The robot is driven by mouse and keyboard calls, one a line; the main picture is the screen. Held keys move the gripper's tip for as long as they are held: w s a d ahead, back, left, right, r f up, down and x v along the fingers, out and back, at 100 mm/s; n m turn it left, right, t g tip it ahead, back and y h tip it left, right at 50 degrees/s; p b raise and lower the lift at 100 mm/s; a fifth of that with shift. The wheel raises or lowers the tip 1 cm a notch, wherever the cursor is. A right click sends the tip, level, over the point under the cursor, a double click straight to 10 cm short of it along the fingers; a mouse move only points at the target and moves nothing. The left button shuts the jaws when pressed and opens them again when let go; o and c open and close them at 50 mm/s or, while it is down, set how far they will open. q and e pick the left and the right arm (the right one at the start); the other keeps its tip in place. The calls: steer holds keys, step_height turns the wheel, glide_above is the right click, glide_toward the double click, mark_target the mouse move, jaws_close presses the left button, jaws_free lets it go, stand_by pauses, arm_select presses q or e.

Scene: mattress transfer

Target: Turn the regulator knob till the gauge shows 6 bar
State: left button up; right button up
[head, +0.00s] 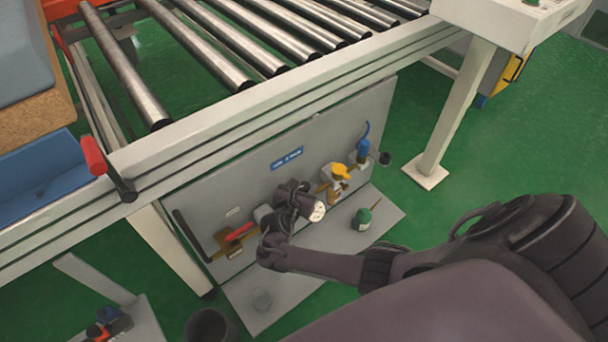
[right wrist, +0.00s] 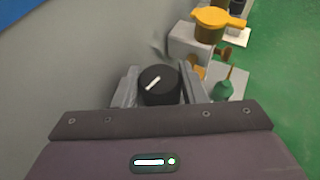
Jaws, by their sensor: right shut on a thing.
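The regulator knob (right wrist: 159,84) is black and round, with a white line slanting up to the right. My right gripper (head: 284,208) is at the grey panel under the roller conveyor and hides the knob in the head view. In the right wrist view its grey jaws (right wrist: 160,92) stand on both sides of the knob and are shut on it. A small round white face (head: 317,211), apparently the gauge, shows just right of the gripper. It is too small to read. My left gripper is not in view.
On the panel (head: 345,130), a red-handled valve (head: 240,232) sits left of my gripper. A yellow-capped part (head: 340,171) and a blue part (head: 363,147) sit right. A green bottle (head: 362,219) stands on the lower ledge (head: 385,215). The conveyor frame (head: 270,115) overhangs.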

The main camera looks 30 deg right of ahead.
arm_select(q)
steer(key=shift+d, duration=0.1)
arm_select(e)
steer(key=shift+a+m+g+h, duration=0.1)
steer(key=shift+m+g+h, duration=0.5)
steer(key=shift+m+g, duration=0.5)
steer(key=shift+g, duration=0.3)
steer(key=o, duration=1)
